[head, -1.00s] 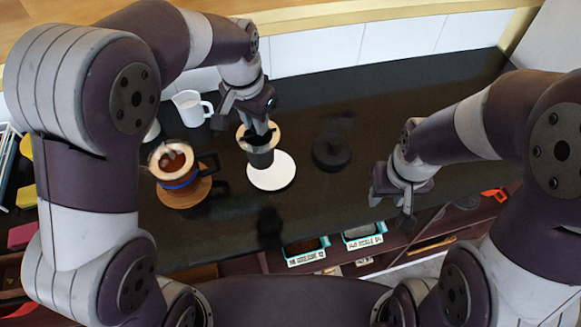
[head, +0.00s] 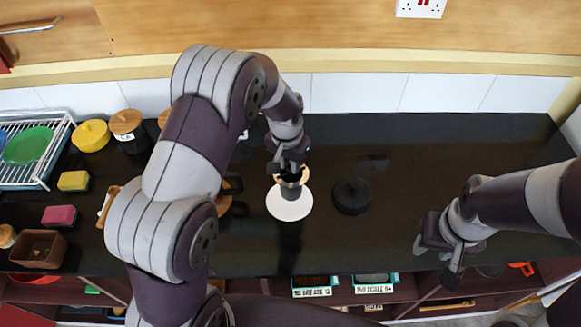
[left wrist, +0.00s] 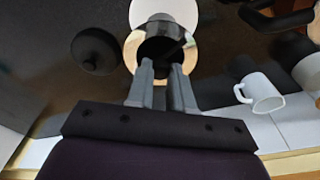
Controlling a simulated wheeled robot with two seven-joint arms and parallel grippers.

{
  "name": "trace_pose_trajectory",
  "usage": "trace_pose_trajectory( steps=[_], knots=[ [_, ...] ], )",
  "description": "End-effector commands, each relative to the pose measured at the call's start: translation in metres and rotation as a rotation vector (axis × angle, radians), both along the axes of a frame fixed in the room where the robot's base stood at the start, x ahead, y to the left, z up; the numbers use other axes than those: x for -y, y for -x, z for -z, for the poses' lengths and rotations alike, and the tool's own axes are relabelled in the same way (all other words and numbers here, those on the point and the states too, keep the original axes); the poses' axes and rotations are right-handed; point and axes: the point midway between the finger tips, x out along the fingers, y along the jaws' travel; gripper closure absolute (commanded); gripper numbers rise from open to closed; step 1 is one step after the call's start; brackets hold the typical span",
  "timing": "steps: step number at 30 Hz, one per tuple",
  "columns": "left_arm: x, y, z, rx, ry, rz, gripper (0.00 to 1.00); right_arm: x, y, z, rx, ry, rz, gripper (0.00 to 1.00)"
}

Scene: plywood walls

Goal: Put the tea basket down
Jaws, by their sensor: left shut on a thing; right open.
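The tea basket (head: 291,189) is a small dark cup with a pale wooden rim. My left gripper (head: 290,168) is shut on it from the far side. The basket is upright over the back part of a round white saucer (head: 288,209); whether it touches the saucer I cannot tell. In the left wrist view the fingers (left wrist: 161,72) grip the basket's near side, its wooden rim (left wrist: 131,48) shows, and the white saucer (left wrist: 165,10) lies just beyond. My right gripper (head: 440,245) is open and empty at the right, near the counter's front edge.
A black round lid-like object (head: 351,196) stands right of the saucer. A white mug (left wrist: 261,93) shows in the left wrist view. My left arm hides most of the teapot area. A dish rack (head: 28,150), jars and sponges are at the left.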

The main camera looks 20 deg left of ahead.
Motion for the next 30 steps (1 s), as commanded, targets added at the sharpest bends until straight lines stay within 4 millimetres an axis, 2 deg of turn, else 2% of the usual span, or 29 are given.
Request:
trace_pose_trajectory(
  steps=[3,7,18,19,21,30],
  knots=[
    [-0.002,0.001,0.016,-0.007,0.0,0.0,1.0,0.0,0.0,-0.013,0.0,0.0,0.0,0.57],
    [-0.002,0.0,0.036,-0.003,0.0,-0.001,1.0,0.0,0.0,-0.02,0.0,0.0,0.0,0.57],
    [-0.001,-0.001,0.045,0.0,0.0,0.0,1.0,0.0,0.0,-0.014,0.0,0.0,0.0,0.57],
    [-0.001,-0.001,0.044,0.0,0.0,0.0,0.72,0.0,0.0,-0.015,0.0,0.0,0.0,0.57],
    [-0.001,-0.001,0.044,0.0,0.0,0.0,0.53,0.0,0.0,-0.015,0.0,0.0,0.0,0.57],
    [-0.001,-0.001,0.04,0.0,0.0,0.0,0.53,0.0,0.0,-0.019,0.0,0.0,0.0,0.57]
  ],
)
